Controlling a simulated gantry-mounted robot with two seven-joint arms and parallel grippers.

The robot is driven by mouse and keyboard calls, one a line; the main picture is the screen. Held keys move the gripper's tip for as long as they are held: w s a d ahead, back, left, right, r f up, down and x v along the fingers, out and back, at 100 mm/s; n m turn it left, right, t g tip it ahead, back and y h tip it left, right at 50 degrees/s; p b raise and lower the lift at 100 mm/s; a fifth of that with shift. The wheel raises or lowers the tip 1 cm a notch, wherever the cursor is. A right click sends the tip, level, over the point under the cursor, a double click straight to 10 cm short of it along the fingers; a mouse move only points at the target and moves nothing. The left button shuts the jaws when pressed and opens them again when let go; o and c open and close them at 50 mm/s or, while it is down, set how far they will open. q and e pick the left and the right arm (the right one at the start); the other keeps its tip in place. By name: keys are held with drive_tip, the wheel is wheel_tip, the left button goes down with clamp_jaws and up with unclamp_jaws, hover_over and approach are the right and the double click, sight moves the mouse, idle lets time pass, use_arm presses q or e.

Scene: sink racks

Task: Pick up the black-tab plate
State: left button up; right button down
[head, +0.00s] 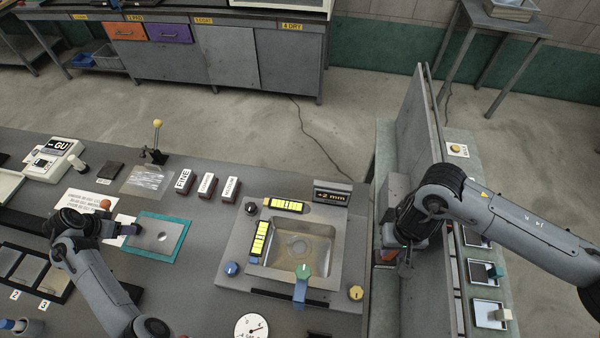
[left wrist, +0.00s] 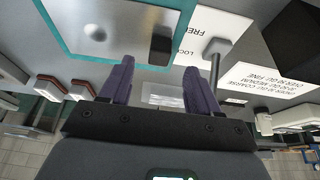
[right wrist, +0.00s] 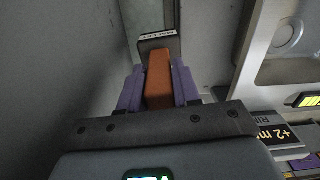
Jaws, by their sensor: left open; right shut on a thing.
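The black-tab plate (head: 165,236) is a grey metal plate lying on a teal mat (head: 178,218) on the left of the counter. In the left wrist view the plate (left wrist: 110,30) shows its black tab (left wrist: 160,45) just beyond my fingers. My left gripper (head: 128,229) is at the plate's left edge, with its purple fingers (left wrist: 155,82) apart and nothing between them. My right gripper (right wrist: 158,92) is shut on an orange-brown block (right wrist: 158,78), beside a grey wall.
A sink basin (head: 298,250) with knobs and yellow displays stands mid-counter. A tall grey partition (head: 420,130) rises beside my right arm. Small trays (head: 489,312) with coloured-tab pieces lie beyond. A yellow-knobbed lever (head: 157,140) stands upright at the back.

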use_arm(q)
drive_tip(key=shift+x, duration=2.6)
drive_tip(key=shift+w, duration=0.1)
clamp_jaws()
drive_tip(key=shift+r, duration=0.15)
drive_tip(key=shift+r, duration=0.6)
wheel_tip(320, 180, up, 2)
drive_tip(key=shift+r, duration=0.2)
drive_tip(key=w+d+r, duration=0.3)
drive_tip(key=d+r, duration=0.4)
drive_tip(key=d, duration=0.4)
drive_tip(key=shift+w, duration=0.3)
drive_tip(key=shift+d+r, duration=0.1)
drive_tip(key=shift+r, duration=0.05)
